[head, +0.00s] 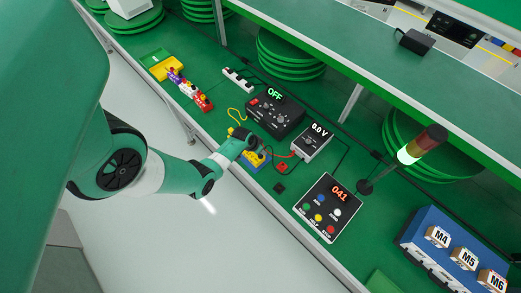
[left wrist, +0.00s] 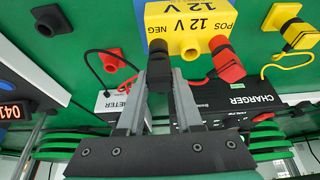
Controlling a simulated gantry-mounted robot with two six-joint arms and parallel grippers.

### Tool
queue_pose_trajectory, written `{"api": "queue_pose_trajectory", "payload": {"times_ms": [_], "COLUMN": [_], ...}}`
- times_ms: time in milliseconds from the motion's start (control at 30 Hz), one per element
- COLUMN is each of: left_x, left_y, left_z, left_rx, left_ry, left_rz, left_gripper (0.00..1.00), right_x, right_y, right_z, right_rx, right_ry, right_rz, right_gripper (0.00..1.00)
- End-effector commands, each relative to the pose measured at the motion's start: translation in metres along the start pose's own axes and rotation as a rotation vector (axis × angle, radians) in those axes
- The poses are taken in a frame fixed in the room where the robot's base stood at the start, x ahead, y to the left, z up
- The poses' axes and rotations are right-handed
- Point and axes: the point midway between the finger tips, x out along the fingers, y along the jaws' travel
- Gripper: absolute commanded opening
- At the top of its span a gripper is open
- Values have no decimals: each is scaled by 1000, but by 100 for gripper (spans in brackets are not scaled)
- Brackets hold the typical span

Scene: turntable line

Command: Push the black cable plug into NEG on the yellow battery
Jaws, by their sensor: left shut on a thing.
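The yellow battery (left wrist: 190,20) shows at the top of the left wrist view, marked 12 V, NEG and POS. In the head view the battery (head: 258,161) is partly hidden behind my left gripper (head: 247,143). In the left wrist view my left gripper (left wrist: 159,74) is shut on the black cable plug (left wrist: 158,62). The plug lines up with the NEG terminal and appears to meet it; how deep it sits I cannot tell. A red plug (left wrist: 224,62) is at the POS terminal. My right gripper is not in view.
The charger (head: 276,111) reading OFF and the meter (head: 312,139) reading 0.0 V stand close to the battery. A control box (head: 331,207) stands to the right.

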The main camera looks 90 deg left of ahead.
Motion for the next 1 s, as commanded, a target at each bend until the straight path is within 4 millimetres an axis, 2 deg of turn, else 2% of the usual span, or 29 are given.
{"api": "queue_pose_trajectory", "payload": {"times_ms": [1000], "left_x": [8], "left_y": [0], "left_z": [3], "left_rx": [0], "left_ry": [0], "left_rz": [0], "left_gripper": [0], "right_x": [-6], "right_y": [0], "right_z": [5], "right_rx": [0], "right_ry": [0], "right_rz": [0], "right_gripper": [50]}}
